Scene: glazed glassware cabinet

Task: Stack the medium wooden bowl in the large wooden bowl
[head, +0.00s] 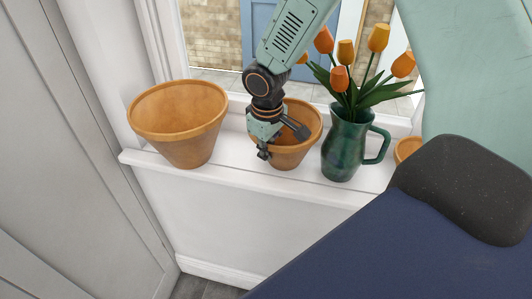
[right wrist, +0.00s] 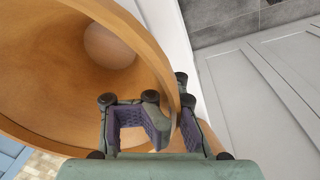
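The medium wooden bowl (head: 291,159) stands upright on the white sill in the middle of the head view. My right gripper (head: 282,143) is at its near left rim, open, with one finger inside the bowl and one outside. In the right wrist view, the fingers (right wrist: 170,103) straddle the rim of the medium bowl (right wrist: 62,62), and a gap shows between the inner pad and the wall. The large wooden bowl (head: 185,122) stands upright on the sill to the left and looks empty. My left gripper is not in view.
A green jug (head: 345,150) with orange tulips stands close right of the medium bowl. A smaller wooden bowl (head: 407,148) is partly hidden further right. The window is behind the sill (head: 235,172). A bare stretch of sill lies between the large and medium bowls.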

